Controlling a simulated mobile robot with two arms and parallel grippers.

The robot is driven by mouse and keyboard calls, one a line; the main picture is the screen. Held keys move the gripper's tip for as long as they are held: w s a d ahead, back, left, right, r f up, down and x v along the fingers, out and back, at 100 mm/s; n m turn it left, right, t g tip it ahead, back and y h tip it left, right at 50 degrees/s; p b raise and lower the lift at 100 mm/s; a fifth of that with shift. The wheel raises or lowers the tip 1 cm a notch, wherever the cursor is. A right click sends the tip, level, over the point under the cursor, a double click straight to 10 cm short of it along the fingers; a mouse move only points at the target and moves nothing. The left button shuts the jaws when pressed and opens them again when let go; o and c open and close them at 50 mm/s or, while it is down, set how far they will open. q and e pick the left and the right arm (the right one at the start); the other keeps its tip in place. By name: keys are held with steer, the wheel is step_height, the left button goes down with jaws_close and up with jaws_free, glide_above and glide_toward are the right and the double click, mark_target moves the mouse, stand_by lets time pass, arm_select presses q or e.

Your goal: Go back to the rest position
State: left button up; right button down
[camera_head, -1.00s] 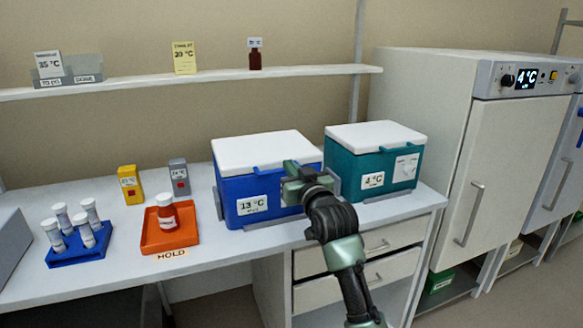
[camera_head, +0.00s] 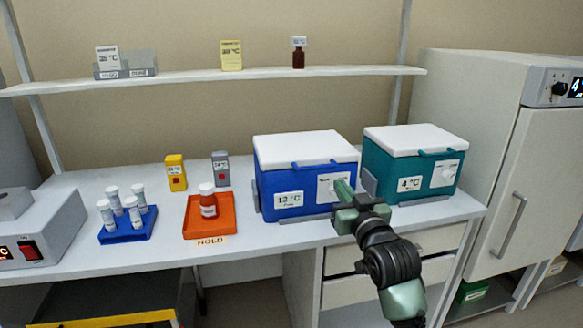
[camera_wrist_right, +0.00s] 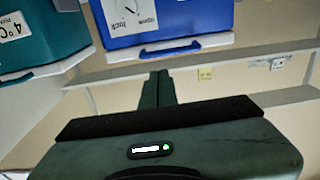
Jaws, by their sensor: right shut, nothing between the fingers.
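My right gripper (camera_head: 344,192) is in front of the blue cool box (camera_head: 282,178), near its right front. Its fingers are together with nothing between them. In the right wrist view the closed fingers (camera_wrist_right: 157,87) show below the blue box (camera_wrist_right: 170,22), with a gap of bench or wall behind them. The teal cool box (camera_head: 376,174) stands to the right of the blue one, and both white lids are down. My left gripper is in no view.
An orange tray (camera_head: 224,222) with a red-labelled bottle (camera_head: 208,203) and a blue rack (camera_head: 112,236) of white-capped tubes stand on the bench to the left. A yellow box (camera_head: 175,173) and a grey one (camera_head: 220,169) stand behind. Drawers (camera_head: 343,293) lie below the bench.

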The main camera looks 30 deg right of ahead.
steer(key=s+a+f+n+g+y, duration=0.1)
steer(key=s+a+f+g+y, duration=0.3)
steer(key=f, duration=0.6)
steer(key=s+a+f+n+g+h, duration=0.1)
steer(key=s+a+f+n+g, duration=0.15)
steer(key=s+a+f, duration=0.6)
steer(key=s+a+f+n+g+y, duration=0.1)
steer(key=s+a+f+g, duration=0.25)
steer(key=s+f, duration=0.45)
steer(key=s+a+f+g, duration=0.3)
steer(key=s+f+g, duration=0.25)
steer(key=s, duration=0.55)
steer(key=s+f, duration=0.3)
steer(key=f, duration=2.6)
steer(key=s+d+f+g+p, duration=0.1)
steer(key=s+d+f, duration=0.2)
steer(key=s+f, duration=1)
steer(key=s, duration=0.2)
steer(key=shift+s+f+g, duration=0.2)
steer(key=shift+s+g, duration=0.15)
